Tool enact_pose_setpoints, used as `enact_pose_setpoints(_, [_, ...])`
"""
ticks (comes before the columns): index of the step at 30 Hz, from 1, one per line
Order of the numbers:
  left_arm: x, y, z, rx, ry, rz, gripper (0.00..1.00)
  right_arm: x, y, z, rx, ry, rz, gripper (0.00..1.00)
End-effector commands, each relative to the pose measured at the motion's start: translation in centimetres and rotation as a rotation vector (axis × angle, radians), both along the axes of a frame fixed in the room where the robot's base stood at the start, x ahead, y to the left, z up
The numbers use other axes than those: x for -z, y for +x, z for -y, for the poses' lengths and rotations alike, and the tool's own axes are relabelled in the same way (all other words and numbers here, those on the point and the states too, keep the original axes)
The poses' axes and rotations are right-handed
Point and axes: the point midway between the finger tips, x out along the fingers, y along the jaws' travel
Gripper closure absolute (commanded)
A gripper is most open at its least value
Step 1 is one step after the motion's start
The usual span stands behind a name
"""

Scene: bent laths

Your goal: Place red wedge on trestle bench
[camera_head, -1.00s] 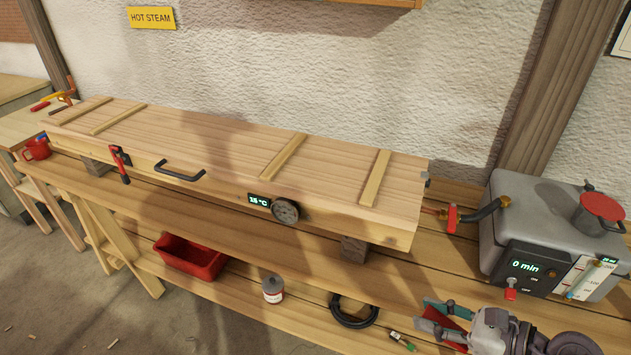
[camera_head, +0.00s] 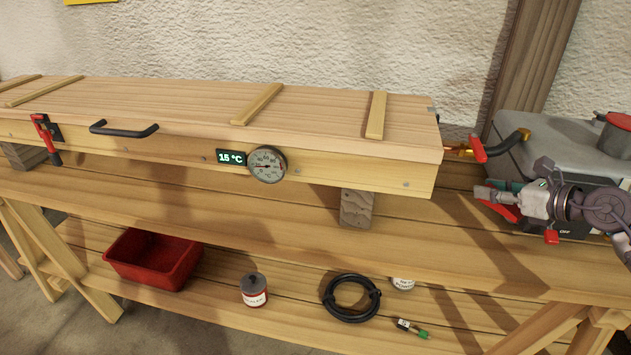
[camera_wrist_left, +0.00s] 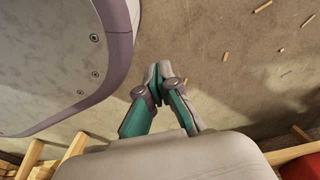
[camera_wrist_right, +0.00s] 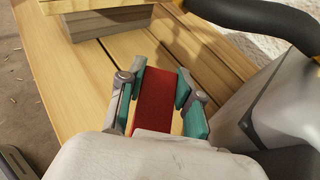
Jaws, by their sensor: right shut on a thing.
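The red wedge (camera_head: 503,211) is between the fingers of my right gripper (camera_head: 494,198) at the right of the head view, in front of the grey boiler. In the right wrist view the wedge (camera_wrist_right: 154,100) is a red block between the fingertips of my right gripper (camera_wrist_right: 157,88), above bench planks. The trestle bench (camera_head: 270,212) has a long plank top, bare in front of the steam box. I cannot tell the wedge's height above it. My left gripper (camera_wrist_left: 158,75) is shut and empty above the floor; it is outside the head view.
The long wooden steam box (camera_head: 320,172) rests on blocks (camera_head: 356,208) on the bench. The grey boiler (camera_head: 560,150) and its hose (camera_head: 507,142) are close to my right gripper. The lower shelf carries a red bin (camera_head: 152,262), a can (camera_head: 254,290) and a black cable coil (camera_head: 350,298).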

Motion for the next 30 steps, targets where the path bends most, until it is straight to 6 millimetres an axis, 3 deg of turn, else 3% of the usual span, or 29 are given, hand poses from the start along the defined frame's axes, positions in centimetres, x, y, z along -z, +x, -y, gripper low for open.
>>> enact_pose_setpoints(6, [-0.1, 0.1, 0.0, 0.000, 0.000, 0.001, 1.00, 0.3, 0.0, 0.0, 0.001, 0.002, -0.002, 0.99])
enact_pose_setpoints(15, [-1.1, 1.3, 0.2, -0.002, -0.002, 0.011, 1.00, 5.4, 0.0, 0.0, 0.002, 0.002, -0.004, 0.99])
enact_pose_setpoints(20, [-1.4, 1.7, 0.3, -0.002, -0.002, 0.014, 1.00, 6.6, 0.0, 0.1, 0.002, 0.001, -0.001, 0.99])
enact_pose_setpoints(27, [-1.8, 2.3, 0.3, -0.002, -0.001, 0.012, 1.00, 9.8, 0.0, 0.0, 0.002, 0.002, -0.004, 0.99])
enact_pose_setpoints(30, [-2.6, 2.9, 0.5, -0.002, -0.002, 0.024, 1.00, 10.0, 0.0, 0.0, 0.000, 0.000, 0.000, 0.99])
